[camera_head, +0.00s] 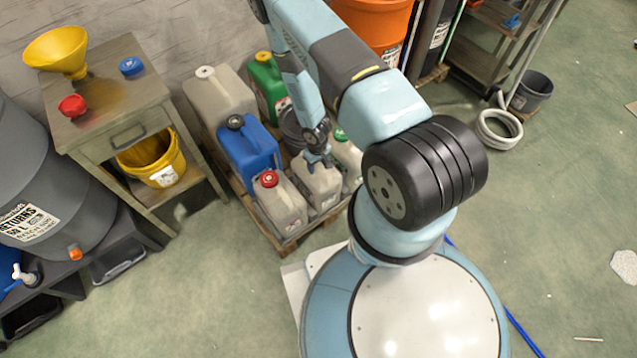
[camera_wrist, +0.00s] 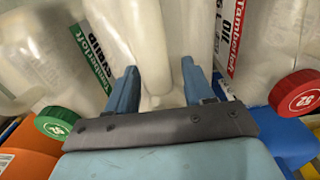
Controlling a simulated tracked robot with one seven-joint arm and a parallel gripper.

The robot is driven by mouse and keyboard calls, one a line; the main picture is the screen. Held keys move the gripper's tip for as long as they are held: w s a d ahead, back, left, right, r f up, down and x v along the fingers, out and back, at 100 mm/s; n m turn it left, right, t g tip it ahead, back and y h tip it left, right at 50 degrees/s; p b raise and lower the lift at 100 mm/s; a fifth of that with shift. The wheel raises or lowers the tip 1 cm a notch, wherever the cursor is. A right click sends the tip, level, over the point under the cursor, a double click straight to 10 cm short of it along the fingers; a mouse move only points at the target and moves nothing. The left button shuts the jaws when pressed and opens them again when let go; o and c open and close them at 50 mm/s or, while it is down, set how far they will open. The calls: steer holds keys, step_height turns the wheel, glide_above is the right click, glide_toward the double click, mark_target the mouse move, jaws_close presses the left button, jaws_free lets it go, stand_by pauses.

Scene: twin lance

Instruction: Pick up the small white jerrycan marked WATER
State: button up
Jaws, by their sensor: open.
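A small whitish jerrycan (camera_head: 316,190) stands in the middle of the front row on a pallet, between two similar cans. No WATER marking on it is readable. My gripper (camera_head: 320,160) is over its top, pointing down. In the wrist view my gripper (camera_wrist: 158,70) is open, with its blue fingers on either side of this can's pale ridge or handle (camera_wrist: 155,75). Whether they touch it I cannot tell. Its cap is hidden. The red-capped can (camera_head: 282,207) reads OIL in the wrist view (camera_wrist: 268,45). The green-capped can (camera_head: 349,160) reads SYRUP there (camera_wrist: 45,60).
A blue can (camera_head: 250,155), a large whitish can (camera_head: 220,98) and a green can (camera_head: 268,85) stand behind on the pallet (camera_head: 290,243). A small table (camera_head: 125,85) is at left, an orange tub (camera_head: 375,22) behind. Floor at right is mostly clear.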

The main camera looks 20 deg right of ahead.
steer(key=shift+c, duration=0.5)
jaws_close()
